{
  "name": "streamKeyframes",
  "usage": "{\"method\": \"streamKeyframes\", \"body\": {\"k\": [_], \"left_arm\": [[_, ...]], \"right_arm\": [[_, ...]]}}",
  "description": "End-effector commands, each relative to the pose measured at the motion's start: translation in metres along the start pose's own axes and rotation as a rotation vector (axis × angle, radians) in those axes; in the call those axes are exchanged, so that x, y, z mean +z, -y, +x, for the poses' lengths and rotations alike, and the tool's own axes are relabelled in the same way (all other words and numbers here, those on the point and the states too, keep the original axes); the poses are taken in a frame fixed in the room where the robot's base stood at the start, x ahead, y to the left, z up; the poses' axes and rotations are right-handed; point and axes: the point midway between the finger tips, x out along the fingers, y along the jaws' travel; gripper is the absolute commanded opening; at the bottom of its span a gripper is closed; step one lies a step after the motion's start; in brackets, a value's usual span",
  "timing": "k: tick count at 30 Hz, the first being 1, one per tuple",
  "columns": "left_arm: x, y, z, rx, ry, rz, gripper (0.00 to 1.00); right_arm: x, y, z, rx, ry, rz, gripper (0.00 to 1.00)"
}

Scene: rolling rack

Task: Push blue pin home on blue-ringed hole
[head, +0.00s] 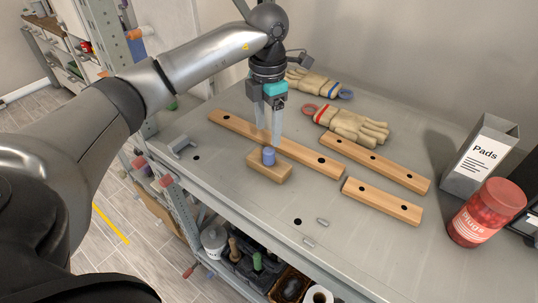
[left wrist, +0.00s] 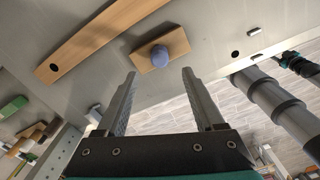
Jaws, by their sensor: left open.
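The blue pin (head: 268,157) stands upright in a small wooden block (head: 270,173) on the bench. Its rounded top also shows in the left wrist view (left wrist: 159,56), on the block (left wrist: 173,45). My left gripper (head: 267,138) points down with its fingers apart and empty, just above and behind the pin in the head view. In the left wrist view the pin appears just beyond the open fingertips (left wrist: 159,74). I cannot make out a blue ring around the pin's hole. A grey arm with a teal part, probably my right, shows at the right of the left wrist view; its jaws are unclear.
A long wooden strip (head: 225,120) lies close behind the block. Shorter strips (head: 380,200) lie to the right. Small grey pieces (head: 323,222) lie near the front edge.

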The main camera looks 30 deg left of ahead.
Motion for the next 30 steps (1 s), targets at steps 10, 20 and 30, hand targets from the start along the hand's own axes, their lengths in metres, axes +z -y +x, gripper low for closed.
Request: {"method": "streamKeyframes", "body": {"k": [10,20,30], "left_arm": [[0.0,0.001,0.035,-0.002,-0.002,0.002,0.7],[0.002,0.0,0.078,-0.002,0.0,0.001,0.7],[0.003,0.0,0.081,-0.001,0.002,0.002,0.62]], "right_arm": [[0.0,0.0,-0.003,-0.001,0.0,0.0,0.5],[-0.001,0.001,-0.008,-0.002,0.0,0.0,0.5],[-0.001,0.002,-0.008,-0.003,-0.001,0.001,0.5]]}}
